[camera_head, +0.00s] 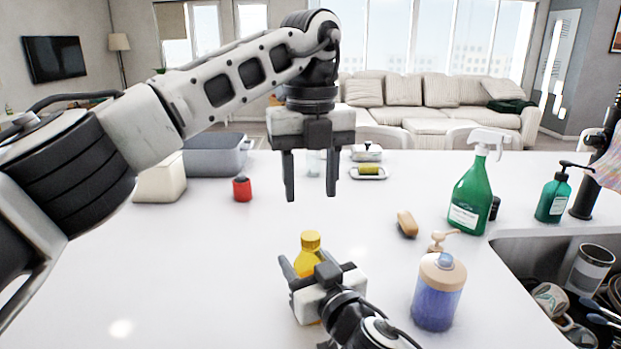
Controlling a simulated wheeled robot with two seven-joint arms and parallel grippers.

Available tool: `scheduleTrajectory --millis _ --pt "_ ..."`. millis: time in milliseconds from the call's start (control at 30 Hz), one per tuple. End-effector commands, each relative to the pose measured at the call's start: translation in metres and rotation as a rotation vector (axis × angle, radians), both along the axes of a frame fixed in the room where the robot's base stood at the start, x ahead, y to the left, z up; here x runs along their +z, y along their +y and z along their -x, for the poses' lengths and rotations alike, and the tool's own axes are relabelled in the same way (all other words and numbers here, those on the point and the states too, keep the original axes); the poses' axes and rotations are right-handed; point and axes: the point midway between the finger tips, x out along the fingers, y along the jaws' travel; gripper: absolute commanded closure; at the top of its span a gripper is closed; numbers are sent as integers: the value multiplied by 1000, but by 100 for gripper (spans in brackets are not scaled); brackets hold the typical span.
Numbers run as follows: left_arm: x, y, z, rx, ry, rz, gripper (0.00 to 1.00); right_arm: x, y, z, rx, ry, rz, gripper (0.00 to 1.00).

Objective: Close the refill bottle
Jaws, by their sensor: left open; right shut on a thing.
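A yellow bottle (307,263) stands upright on the white counter, with a rounded yellow top (310,240). My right gripper (303,264) is shut on the bottle's body from the near side and hides its lower part. My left gripper (311,191) points down above the bottle, with its fingers apart and nothing between them. A gap shows between its fingertips and the bottle's top. A blue dispenser bottle (436,304) with a peach top stands to the right of my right gripper. A peach pump head (438,240) shows just behind it; I cannot tell whether they are joined.
A small red container (242,189) stands left of my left gripper. A brown brush or sponge (407,224), a green spray bottle (470,200) and a green soap bottle (552,197) stand rightward. The sink (520,262) holds dishes. A grey bin (215,156) is at back left. The left-front counter is clear.

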Motion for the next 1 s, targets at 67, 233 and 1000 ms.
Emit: scheduleTrajectory --millis 67,233,1000 --pt "1 0 0 73 -4 2 55 0 0 0 0 1 0 100" --pt "1 0 0 139 -5 3 55 0 0 0 0 1 0 100" --pt "-60 0 0 138 -3 3 55 0 0 0 0 1 0 100"
